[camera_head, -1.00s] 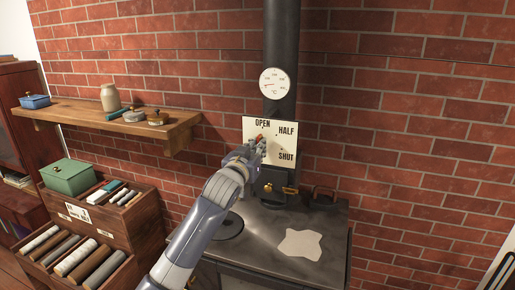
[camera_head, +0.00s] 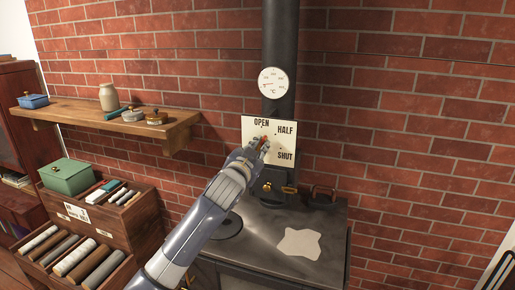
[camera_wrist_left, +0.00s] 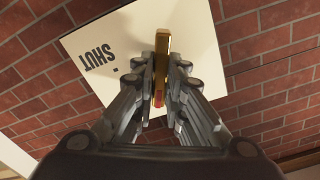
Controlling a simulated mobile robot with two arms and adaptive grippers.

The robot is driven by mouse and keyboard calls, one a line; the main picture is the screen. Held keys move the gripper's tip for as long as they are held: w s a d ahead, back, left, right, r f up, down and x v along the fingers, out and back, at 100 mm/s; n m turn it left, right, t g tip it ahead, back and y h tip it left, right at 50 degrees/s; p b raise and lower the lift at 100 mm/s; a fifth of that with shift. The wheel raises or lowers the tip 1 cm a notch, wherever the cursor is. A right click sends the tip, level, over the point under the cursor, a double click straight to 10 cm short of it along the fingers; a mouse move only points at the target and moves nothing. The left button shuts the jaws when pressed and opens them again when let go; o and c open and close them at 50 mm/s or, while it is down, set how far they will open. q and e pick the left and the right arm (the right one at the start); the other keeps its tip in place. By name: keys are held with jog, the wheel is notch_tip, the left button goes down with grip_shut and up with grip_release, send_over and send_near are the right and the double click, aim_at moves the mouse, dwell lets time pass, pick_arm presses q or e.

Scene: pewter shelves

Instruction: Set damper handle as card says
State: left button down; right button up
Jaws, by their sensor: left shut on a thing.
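The cream dial plate (camera_head: 249,128) on the black flue pipe is lettered OPEN at the top, HALF at the right and SHUT at the lower right. My left gripper (camera_head: 262,145) is in front of the plate, shut on the damper handle. In the left wrist view the brass damper handle (camera_wrist_left: 162,45) with a reddish part lies between the two fingers (camera_wrist_left: 160,85), and SHUT reads upside down on the plate. My fingers hide much of the handle in the head view, so its exact setting is hard to tell. My right gripper is not in view.
Below is the dark stove top (camera_head: 258,225) with a pale patch (camera_head: 299,243). A round gauge (camera_head: 273,83) is on the pipe above the plate. At left are a wooden shelf (camera_head: 180,128) and a crate of rolls with a small white card (camera_head: 76,212).

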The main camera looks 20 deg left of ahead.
pick_arm(q)
jog(key=shift+d+f+m, duration=0.1)
jog(key=shift+m, duration=0.85)
jog(key=shift+d+f+m, duration=0.1)
jog(key=shift+m, duration=0.85)
jog(key=c, duration=1.6)
grip_release()
jog(key=shift+c, duration=0.2)
jog(key=s, duration=1.2)
jog(key=shift+a, duration=0.15)
